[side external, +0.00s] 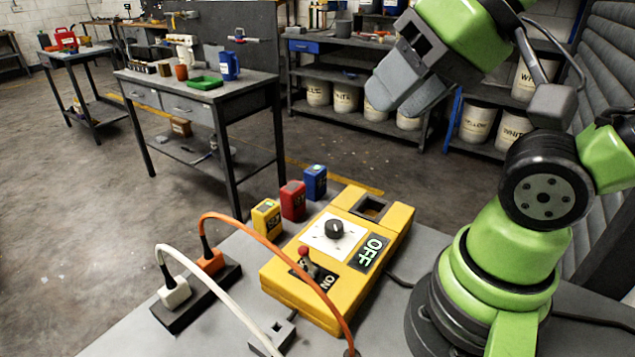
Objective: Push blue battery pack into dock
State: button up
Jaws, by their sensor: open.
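The blue battery pack (315,182) stands upright at the back of the table, at the right end of a row with a red pack (293,200) and a yellow pack (266,218). The dock (371,207) is a dark square opening in the far end of the yellow control box (298,298), and it looks empty. The box also bears a black knob, a red-tipped lever and ON and OFF labels. My gripper (386,100) is high above the table, up and to the right of the blue pack, open and touching nothing. Its fingertips partly overlap each other in this view.
An orange cable (290,262) arches over the box's near left part. A white cable (215,297) runs to the front. Their plugs sit in a dark strip (196,300) at left. A small grey block (273,338) stands at the front. Space above the packs is clear.

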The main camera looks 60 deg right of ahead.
jog(key=o, duration=0.4)
jog(key=shift+w+r, duration=0.1)
jog(key=shift+w, duration=0.05)
jog(key=shift+c, duration=0.2)
jog(key=n+g+h, duration=0.2)
jog(key=n+g, duration=0.5)
jog(key=n, duration=1.5)
send_over(315, 169)
notch_tip(315, 169, down, 17)
jog(key=shift+f, duration=4.85)
